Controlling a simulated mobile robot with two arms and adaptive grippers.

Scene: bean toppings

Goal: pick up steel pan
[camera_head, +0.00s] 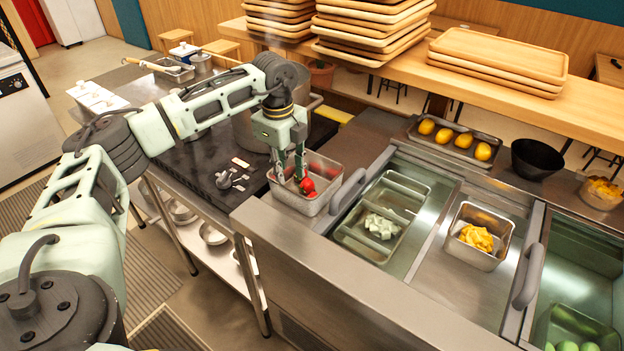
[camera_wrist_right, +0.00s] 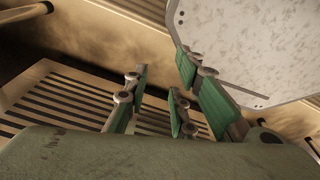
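A small steel pan (camera_head: 312,205) with red tomatoes (camera_head: 307,185) in it stands at the counter's edge in the head view. My left gripper (camera_head: 290,180) points down at this pan, its fingers apart at the pan's left part. I cannot tell whether the fingers touch the pan wall. A second steel pan (camera_head: 475,257) with yellow pieces sits to the right, and a pan (camera_head: 359,237) with white pieces lies in the open cold well. In the wrist view my right gripper (camera_wrist_right: 165,100) has its fingers apart with nothing between them. It is not seen in the head view.
A large pot (camera_head: 250,128) stands behind my left gripper. A handle (camera_head: 348,190) rises right of the tomato pan. A tray of lemons (camera_head: 455,145), a black bowl (camera_head: 536,159) and stacked wooden trays (camera_head: 500,60) are farther back. The front steel counter (camera_head: 340,290) is bare.

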